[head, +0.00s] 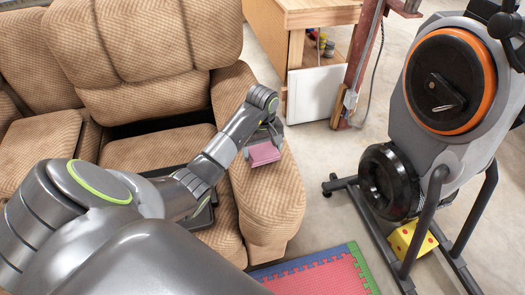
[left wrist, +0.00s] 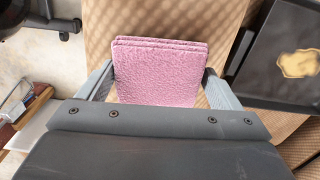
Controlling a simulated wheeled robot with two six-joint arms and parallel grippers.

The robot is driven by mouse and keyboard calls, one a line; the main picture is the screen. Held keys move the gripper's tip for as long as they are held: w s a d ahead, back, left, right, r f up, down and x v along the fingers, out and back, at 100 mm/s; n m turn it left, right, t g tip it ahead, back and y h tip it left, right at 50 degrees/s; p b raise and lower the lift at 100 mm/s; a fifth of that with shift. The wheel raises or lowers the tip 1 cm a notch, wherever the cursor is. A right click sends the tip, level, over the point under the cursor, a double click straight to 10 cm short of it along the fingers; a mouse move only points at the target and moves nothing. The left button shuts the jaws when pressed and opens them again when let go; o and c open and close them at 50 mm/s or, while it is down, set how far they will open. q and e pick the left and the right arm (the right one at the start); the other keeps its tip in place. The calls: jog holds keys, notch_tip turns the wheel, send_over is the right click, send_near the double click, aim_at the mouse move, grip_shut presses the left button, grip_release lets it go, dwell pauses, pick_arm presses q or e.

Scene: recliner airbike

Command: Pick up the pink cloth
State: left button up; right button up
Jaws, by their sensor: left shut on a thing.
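The pink cloth (head: 263,154) is a folded, fuzzy square at the recliner's right armrest in the head view. It fills the middle of the left wrist view (left wrist: 158,72), with its folded layers showing at the far edge. My left gripper (head: 264,143) is shut on the cloth, with one finger at each side of it. The armrest (head: 270,195) lies beneath; I cannot tell whether the cloth still touches it. My right gripper is not in view.
The brown recliner (head: 150,60) fills the left. A dark item with a gold emblem (left wrist: 285,60) lies beside the cloth. An exercise bike (head: 435,130) stands right, with a yellow block (head: 408,243) under it. A foam mat (head: 320,275) lies in front.

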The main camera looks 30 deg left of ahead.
aim_at(263, 150)
pick_arm(q)
jog(key=shift+r, duration=0.4)
notch_tip(263, 150, up, 7)
jog(key=p, duration=0.4)
jog(key=shift+r+p, duration=0.2)
jog(key=shift+p, duration=0.1)
jog(key=shift+r+p, duration=0.9)
jog(key=shift+p, duration=0.05)
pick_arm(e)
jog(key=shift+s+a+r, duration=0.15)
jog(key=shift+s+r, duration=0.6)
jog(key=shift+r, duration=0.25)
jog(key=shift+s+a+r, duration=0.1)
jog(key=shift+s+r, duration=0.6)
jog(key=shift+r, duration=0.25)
pick_arm(q)
jog(key=shift+o, duration=1.1)
jog(key=shift+c, duration=0.6)
jog(key=shift+a, duration=0.1)
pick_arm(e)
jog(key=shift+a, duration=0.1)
